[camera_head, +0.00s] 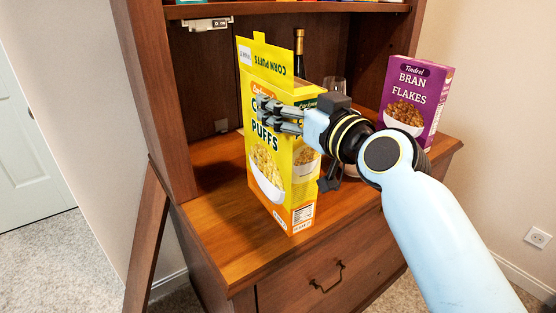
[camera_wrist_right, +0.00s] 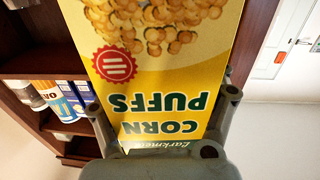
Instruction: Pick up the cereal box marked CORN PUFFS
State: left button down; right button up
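The yellow CORN PUFFS cereal box (camera_head: 264,167) stands upright on or just above the hutch counter, near its front edge. My right gripper (camera_head: 280,115) comes from the right, its grey fingers across the upper part of the printed front face. The gripper looks shut on the box. My left gripper is not in view.
A purple BRAN FLAKES box (camera_head: 418,95) stands on the counter (camera_head: 225,228) at the right. A shelf (camera_head: 290,8) is overhead. The counter's left part is clear.

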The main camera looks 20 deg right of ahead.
jog(key=c, duration=1.4)
jog(key=shift+r, duration=0.1)
jog(key=shift+c, duration=0.2)
